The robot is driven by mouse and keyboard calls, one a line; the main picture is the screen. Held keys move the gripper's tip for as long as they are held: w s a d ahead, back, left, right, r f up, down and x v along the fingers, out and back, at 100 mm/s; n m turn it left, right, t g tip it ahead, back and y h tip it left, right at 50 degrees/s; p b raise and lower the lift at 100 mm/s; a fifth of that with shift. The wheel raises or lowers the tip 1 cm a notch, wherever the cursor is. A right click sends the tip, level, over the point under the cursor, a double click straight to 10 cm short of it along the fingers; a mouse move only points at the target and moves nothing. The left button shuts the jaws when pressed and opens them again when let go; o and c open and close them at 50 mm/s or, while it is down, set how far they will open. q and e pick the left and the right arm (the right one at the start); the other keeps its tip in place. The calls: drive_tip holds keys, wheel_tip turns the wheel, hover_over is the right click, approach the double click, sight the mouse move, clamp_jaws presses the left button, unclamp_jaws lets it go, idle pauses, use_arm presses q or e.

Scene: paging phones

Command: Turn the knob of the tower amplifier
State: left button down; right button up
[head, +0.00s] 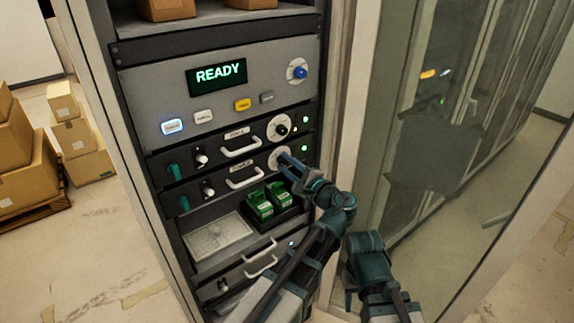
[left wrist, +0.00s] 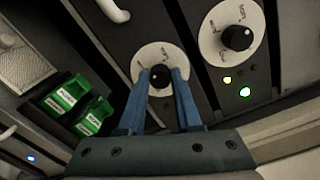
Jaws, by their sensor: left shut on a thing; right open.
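The tower amplifier (head: 215,183) is the lower of two black rack units, with a worn label that seems to read TOWER. Its black knob (left wrist: 159,76) sits on a round pale dial (left wrist: 143,66), and the dial also shows in the head view (head: 273,158). My left gripper (head: 286,160) reaches it from the lower right. In the left wrist view its blue fingers (left wrist: 160,82) are shut on the knob, one on each side. My right gripper (head: 366,245) is low at the right, away from the rack, open and empty; its fingers are hard to make out.
The hall amplifier (head: 215,150) with a similar knob (left wrist: 238,37) is directly above. A panel with a READY display (head: 217,75) and a blue knob (head: 299,72) tops it. Green modules (head: 267,200) sit below, near my left arm. A glass door (head: 440,140) stands right.

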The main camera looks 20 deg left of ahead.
use_arm(q)
drive_tip(key=n, duration=0.4)
drive_tip(key=shift+n, duration=0.3)
drive_tip(key=shift+f, duration=0.1)
idle(0.5)
drive_tip(key=c, duration=0.6)
unclamp_jaws()
drive_tip(key=shift+s, duration=0.1)
